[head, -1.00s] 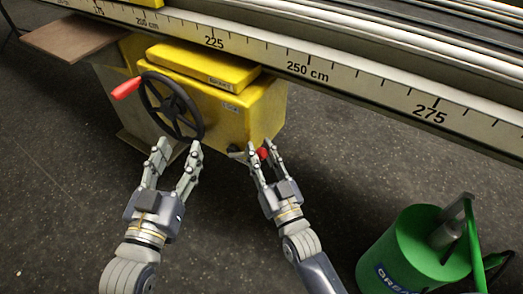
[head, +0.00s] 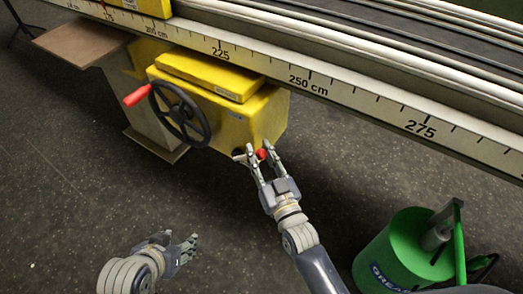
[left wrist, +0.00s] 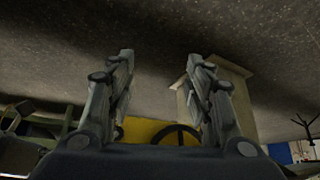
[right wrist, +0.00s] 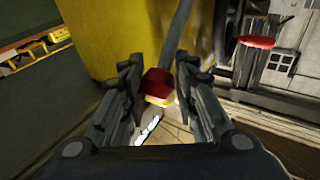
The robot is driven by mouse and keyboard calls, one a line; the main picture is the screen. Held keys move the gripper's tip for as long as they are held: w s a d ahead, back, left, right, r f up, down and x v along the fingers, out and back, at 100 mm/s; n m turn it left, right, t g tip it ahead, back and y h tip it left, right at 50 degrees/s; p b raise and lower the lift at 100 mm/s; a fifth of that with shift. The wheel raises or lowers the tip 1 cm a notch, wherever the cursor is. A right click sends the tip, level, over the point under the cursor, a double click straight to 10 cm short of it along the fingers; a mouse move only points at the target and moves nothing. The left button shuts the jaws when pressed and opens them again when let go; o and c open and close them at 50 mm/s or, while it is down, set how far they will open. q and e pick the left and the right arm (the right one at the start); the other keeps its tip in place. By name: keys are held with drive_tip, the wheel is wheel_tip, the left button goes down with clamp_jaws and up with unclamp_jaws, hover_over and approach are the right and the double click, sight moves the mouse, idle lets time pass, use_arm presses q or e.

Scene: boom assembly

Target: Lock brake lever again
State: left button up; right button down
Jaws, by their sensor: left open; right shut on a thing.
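The brake lever's red knob (head: 262,154) is at the lower front right of the yellow gearbox (head: 265,118). My right gripper (head: 259,151) is shut on this knob, with a finger on each side of it. In the right wrist view the red knob (right wrist: 157,83) sits between the fingers (right wrist: 158,64), and the gearbox is just beyond. The rest of the lever is mostly hidden by the fingers. My left gripper (head: 180,243) is open and empty, low over the floor and well away from the gearbox. Its fingers (left wrist: 159,57) stand apart in the left wrist view.
A black handwheel (head: 180,113) with a red handle (head: 137,96) is on the gearbox's left front. A long rail with a cm scale (head: 310,83) runs above. A green grease bucket (head: 408,248) stands at the lower right. The floor between is clear.

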drive_tip(key=p, duration=0.1)
drive_tip(key=r+p, duration=0.1)
drive_tip(key=shift+w+a+n+g+p, duration=0.2)
drive_tip(key=shift+n+g+p, duration=0.1)
drive_tip(key=shift+g+p, duration=0.1)
drive_tip(key=p, duration=0.1)
drive_tip(key=g+p, duration=0.1)
drive_tip(key=p, duration=0.1)
drive_tip(key=shift+w+a+r+n+h, duration=0.2)
drive_tip(key=shift+w+a+n+h, duration=0.1)
drive_tip(key=shift+a+n, duration=0.1)
drive_tip(key=shift+f, duration=0.1)
use_arm(q)
drive_tip(key=s+a+f+g, duration=0.1)
drive_tip(key=s+f+g, duration=0.1)
drive_tip(key=f, duration=0.6)
drive_tip(key=s+f+g, duration=0.2)
drive_tip(key=s+f, duration=0.3)
drive_tip(key=f, duration=0.4)
drive_tip(key=shift+a+f+y, duration=0.3)
drive_tip(key=shift+a+y, duration=0.05)
drive_tip(key=shift+y, duration=0.05)
use_arm(e)
drive_tip(key=c, duration=1.2)
unclamp_jaws()
drive_tip(key=shift+c, duration=0.2)
